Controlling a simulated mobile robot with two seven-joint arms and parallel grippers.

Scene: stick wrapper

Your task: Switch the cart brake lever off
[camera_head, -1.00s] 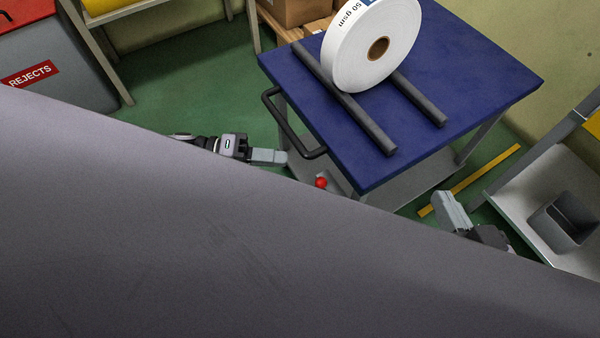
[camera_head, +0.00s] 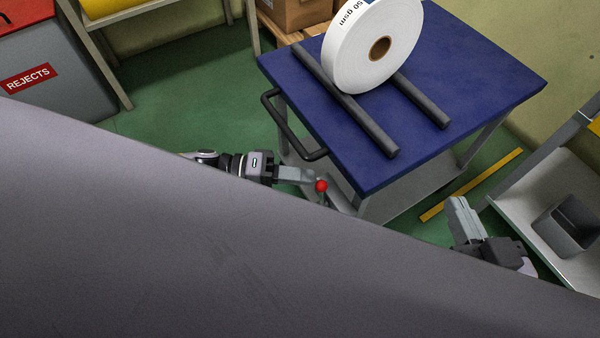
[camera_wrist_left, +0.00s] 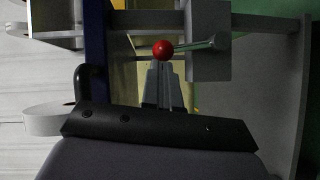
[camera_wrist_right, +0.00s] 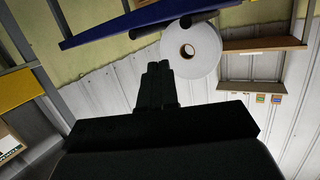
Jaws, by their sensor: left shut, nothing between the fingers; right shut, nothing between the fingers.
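The cart (camera_head: 470,75) has a blue top and a black push handle (camera_head: 283,128) on its left side. The brake lever shows as a red ball knob (camera_head: 321,186) low at the cart's near left corner. In the left wrist view the red knob (camera_wrist_left: 162,50) sits on a thin grey rod (camera_wrist_left: 195,45). My left gripper (camera_head: 312,177) is shut and empty, with its fingertips right at the knob; I cannot tell whether they touch. In the left wrist view its fingertips (camera_wrist_left: 160,66) are just below the knob. My right gripper (camera_head: 458,202) is shut and empty, right of the cart.
A white paper roll (camera_head: 350,55) stands on two dark bars (camera_head: 345,100) on the cart. A grey rejects bin (camera_head: 60,65) is at the far left. A shelf with a grey bin (camera_head: 565,225) is at the right. My grey body hides the lower picture.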

